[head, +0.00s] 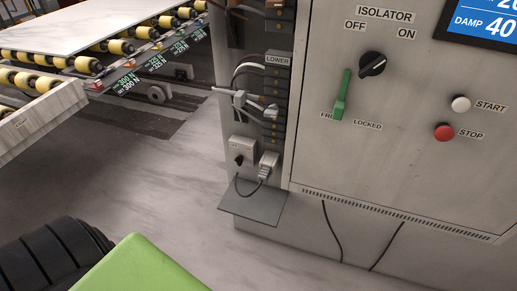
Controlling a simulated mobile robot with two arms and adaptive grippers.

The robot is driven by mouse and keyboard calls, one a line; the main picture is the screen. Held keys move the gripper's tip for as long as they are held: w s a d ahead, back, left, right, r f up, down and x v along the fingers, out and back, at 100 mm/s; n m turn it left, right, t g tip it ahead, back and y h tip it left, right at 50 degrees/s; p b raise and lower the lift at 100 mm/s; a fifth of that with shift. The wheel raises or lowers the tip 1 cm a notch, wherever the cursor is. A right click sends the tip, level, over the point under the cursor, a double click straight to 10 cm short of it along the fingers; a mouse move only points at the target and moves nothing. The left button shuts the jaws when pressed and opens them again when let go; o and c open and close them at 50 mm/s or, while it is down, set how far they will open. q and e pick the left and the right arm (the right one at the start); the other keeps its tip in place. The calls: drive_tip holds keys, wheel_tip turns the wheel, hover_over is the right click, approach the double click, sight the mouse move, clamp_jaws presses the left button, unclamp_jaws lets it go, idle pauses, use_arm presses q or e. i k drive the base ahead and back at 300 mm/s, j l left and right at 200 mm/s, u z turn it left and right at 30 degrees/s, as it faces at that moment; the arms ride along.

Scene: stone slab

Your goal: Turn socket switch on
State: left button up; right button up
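A small grey socket box (243,151) is fixed low on the side of the control cabinet. A black switch knob (239,160) shows on its lower front. The lettering above the knob is too small to read, and I cannot tell whether the switch is on or off. A pale grey plug (267,165) sits just right of the box, with a dark cable (247,192) looping below. Neither of my grippers is in view.
The cabinet front (400,160) carries a black isolator knob (372,64), a green lever (341,97) and start and stop buttons (444,132). Cables and connectors (240,98) crowd above the socket. A grey shelf (253,205) juts out below. A roller conveyor (95,65) stands left; floor between is clear.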

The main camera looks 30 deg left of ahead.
sight(239, 159)
drive_tip(key=u, duration=1.25)
